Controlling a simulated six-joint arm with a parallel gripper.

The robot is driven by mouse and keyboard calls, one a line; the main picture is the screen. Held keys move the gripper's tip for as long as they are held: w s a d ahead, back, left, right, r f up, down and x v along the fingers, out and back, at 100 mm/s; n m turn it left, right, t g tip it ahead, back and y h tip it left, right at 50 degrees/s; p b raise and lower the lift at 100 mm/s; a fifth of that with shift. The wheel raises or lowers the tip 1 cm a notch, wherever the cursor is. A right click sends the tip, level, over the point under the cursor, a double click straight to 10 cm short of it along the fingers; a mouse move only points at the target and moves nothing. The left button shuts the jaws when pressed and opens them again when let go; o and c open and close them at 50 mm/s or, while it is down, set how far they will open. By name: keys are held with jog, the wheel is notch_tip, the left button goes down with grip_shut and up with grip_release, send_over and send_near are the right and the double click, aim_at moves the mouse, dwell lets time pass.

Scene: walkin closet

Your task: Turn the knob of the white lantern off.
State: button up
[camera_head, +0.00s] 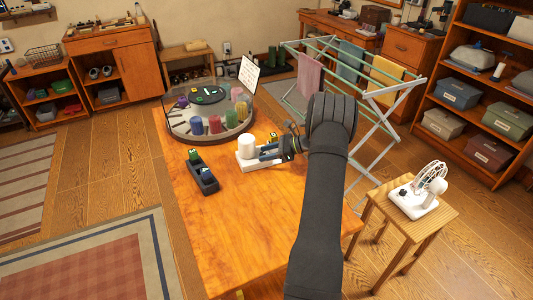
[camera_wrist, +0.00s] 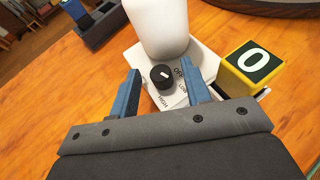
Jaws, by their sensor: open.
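The white lantern (camera_head: 246,148) stands upright on the orange wooden table (camera_head: 232,218). In the wrist view the lantern (camera_wrist: 160,25) has a white base with a round black knob (camera_wrist: 161,76) on its near face. A white mark shows on the knob, and the labels "OFF", "LOW" and "HIGH" are printed around it. My gripper (camera_wrist: 163,82) is open, with one blue finger on each side of the knob. Whether either finger touches the knob cannot be told. In the head view my gripper (camera_head: 268,151) is at the right side of the lantern's base.
A yellow block with a "0" (camera_wrist: 250,66) sits close beside the lantern's base, right of my fingers. A dark tray (camera_head: 202,176) with small blocks lies left of the lantern. A round tray with spools (camera_head: 180,133) stands behind. The front of the table is clear.

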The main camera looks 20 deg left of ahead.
jog(key=v, duration=1.7)
jog(key=shift+r, duration=0.2)
jog(key=shift+s+m+t, duration=2.2)
jog(key=shift+s+t, duration=0.4)
jog(key=shift+s, duration=0.7)
jog(key=x, duration=1.7)
jog(key=shift+a+f, duration=0.1)
jog(key=shift+f, duration=0.1)
grip_shut()
